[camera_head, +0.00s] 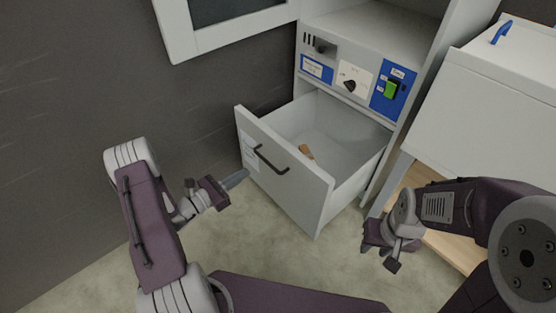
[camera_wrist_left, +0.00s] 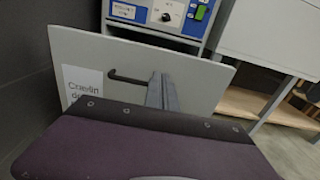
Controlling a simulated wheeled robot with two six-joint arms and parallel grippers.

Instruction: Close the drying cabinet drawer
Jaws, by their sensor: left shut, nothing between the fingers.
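The drying cabinet (camera_head: 372,40) stands at the back centre with its drawer (camera_head: 290,182) pulled well out. The drawer has a pale front with a dark bar handle (camera_head: 270,160) and a white label. A small brown object (camera_head: 306,152) lies inside it. My left gripper (camera_head: 238,178) is shut and empty, its fingertips close to the left part of the drawer front, below the handle. In the left wrist view its fingers (camera_wrist_left: 162,92) overlap the drawer front (camera_wrist_left: 205,80); I cannot tell whether they touch. My right gripper (camera_head: 378,245) hangs right of the drawer; its fingers are partly hidden.
An upper door (camera_head: 225,38) of the cabinet hangs open at the top left. A control panel (camera_head: 355,80) with a green switch sits above the drawer. The floor before the drawer is clear.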

